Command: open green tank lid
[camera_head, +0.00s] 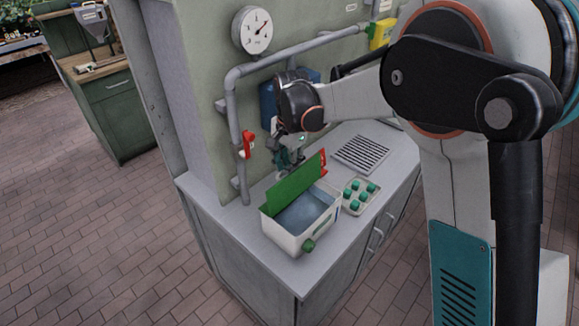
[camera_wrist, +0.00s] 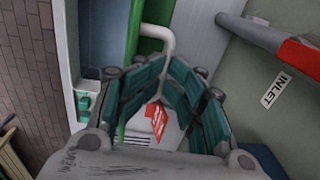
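The white tank (camera_head: 279,236) stands on the grey counter with its bluish interior showing. Its green lid (camera_head: 297,187) is raised steeply along the tank's back side; part of it also shows as a green strip in the wrist view (camera_wrist: 151,12). My gripper (camera_head: 289,163) is just behind and above the raised lid. In the wrist view, its teal fingers (camera_wrist: 168,72) close in on both sides of the pale curved handle (camera_wrist: 157,32), which runs between the fingertips. The fingertip contact is partly hidden. A red tag (camera_wrist: 156,122) shows between the fingers.
A tray of green-capped items (camera_head: 347,204) and a grille (camera_head: 361,153) sit right of the tank. A grey pipe (camera_head: 232,130) with a red valve handle (camera_head: 248,145) runs along the wall behind. A gauge (camera_head: 252,30) hangs above. Open floor lies at left.

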